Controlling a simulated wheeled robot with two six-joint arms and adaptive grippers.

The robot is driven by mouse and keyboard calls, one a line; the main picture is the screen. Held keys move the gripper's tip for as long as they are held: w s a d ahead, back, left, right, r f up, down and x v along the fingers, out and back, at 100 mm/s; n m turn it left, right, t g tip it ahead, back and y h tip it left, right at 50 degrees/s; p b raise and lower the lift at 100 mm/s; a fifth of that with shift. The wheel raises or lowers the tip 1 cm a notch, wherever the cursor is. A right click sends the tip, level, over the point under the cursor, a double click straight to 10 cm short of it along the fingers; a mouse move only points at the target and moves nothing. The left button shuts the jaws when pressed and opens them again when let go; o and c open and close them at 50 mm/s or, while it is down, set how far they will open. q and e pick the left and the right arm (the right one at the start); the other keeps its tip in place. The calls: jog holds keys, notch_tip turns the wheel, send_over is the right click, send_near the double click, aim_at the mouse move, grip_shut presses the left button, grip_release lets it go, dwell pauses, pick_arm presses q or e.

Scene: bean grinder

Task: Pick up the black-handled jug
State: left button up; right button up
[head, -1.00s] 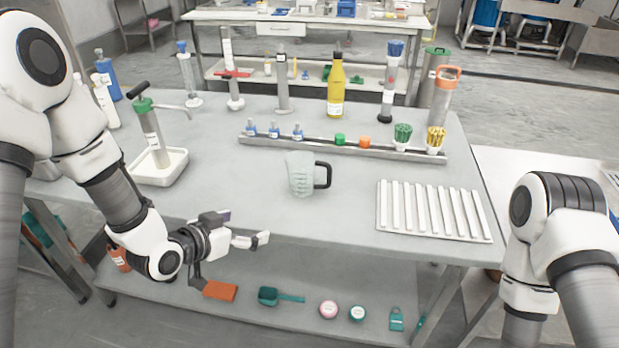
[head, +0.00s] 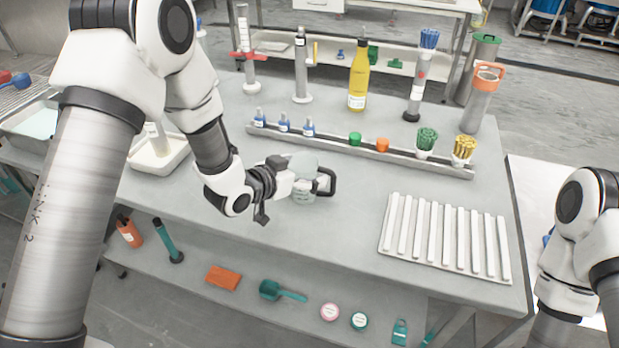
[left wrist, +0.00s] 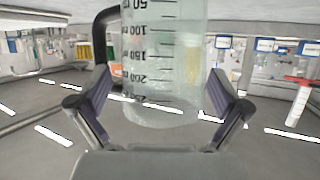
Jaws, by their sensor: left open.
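The jug, clear and graduated with a black handle, stands upright on the grey table; its body (head: 304,197) is partly hidden by my left gripper (head: 302,180). Its black handle (head: 331,182) points right, away from the gripper. In the left wrist view the jug (left wrist: 160,62) appears upside down between the two purple-padded fingers of the left gripper (left wrist: 159,88). The fingers are open, one on each side of the jug, with gaps visible beside its wall. My right arm shows at the right edge, but its gripper is out of view.
A long grey rack (head: 315,141) with small bottles, caps and brush bundles lies behind the jug. A white ribbed tray (head: 384,235) lies to the right. A yellow bottle (head: 359,78) and tall cylinders stand farther back. The table in front of the jug is clear.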

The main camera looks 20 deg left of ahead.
pick_arm(q)
jog(key=shift+w+d+f, duration=0.15)
jog(key=shift+w, duration=0.15)
jog(key=shift+s, duration=0.15)
jog(key=shift+c, duration=0.4)
jog(key=c, duration=1.1)
